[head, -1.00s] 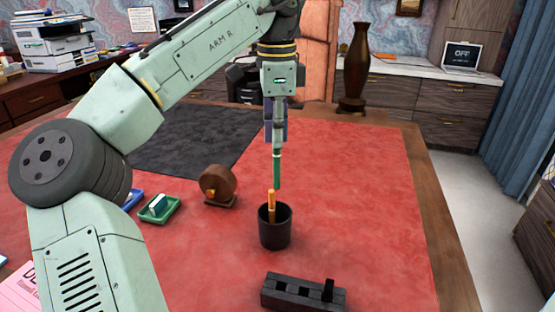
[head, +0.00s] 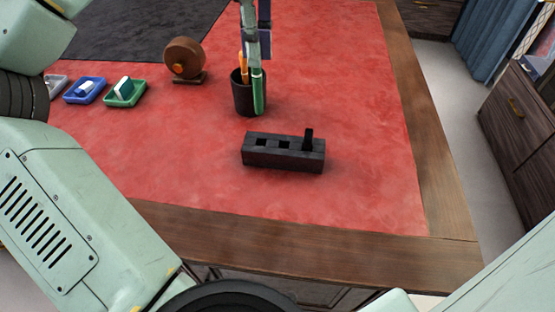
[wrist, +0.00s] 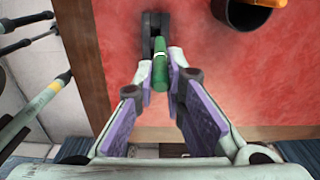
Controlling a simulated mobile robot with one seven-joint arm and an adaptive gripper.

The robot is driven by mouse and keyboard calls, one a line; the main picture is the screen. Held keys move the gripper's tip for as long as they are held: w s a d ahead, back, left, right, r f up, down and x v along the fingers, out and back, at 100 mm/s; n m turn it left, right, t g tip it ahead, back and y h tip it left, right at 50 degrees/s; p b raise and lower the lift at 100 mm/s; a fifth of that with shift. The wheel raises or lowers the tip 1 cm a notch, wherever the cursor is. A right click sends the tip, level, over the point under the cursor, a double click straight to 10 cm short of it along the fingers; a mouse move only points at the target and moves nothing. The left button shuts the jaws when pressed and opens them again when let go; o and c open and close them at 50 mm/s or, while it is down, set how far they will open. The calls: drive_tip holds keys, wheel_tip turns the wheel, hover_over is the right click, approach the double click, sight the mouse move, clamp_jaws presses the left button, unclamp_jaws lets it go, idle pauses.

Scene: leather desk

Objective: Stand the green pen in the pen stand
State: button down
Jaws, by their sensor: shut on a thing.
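My gripper (head: 257,58) is shut on the green pen (head: 258,95), which hangs upright from it. In the head view the pen overlaps the right side of the dark cup. The wrist view shows the pen (wrist: 160,72) between the fingertips (wrist: 161,80). The pen stand, a black block (head: 258,158) with square holes, lies on the red desk top nearer to me. In the wrist view the pen stand (wrist: 153,24) shows beyond the pen tip, partly hidden. The pen looks clear of it.
The dark cup (head: 240,101) holds an orange pen (head: 243,66) and stands just behind the pen stand. A brown round roller (head: 185,57), a green tray (head: 137,94) and a blue tray (head: 72,98) are at left. Red surface right of the pen stand is free.

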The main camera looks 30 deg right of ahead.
drive_tip(key=f, duration=0.7)
drive_tip(key=s+f+b, duration=0.1)
drive_tip(key=f, duration=0.2)
drive_tip(key=shift+a+f, duration=0.15)
drive_tip(key=shift+f, duration=0.2)
drive_tip(key=c, duration=1.7)
unclamp_jaws()
drive_tip(key=shift+o, duration=0.2)
wheel_tip(320, 180, up, 12)
drive_tip(key=p, duration=0.1)
hover_over(259, 105)
drive_tip(key=shift+s, duration=0.15)
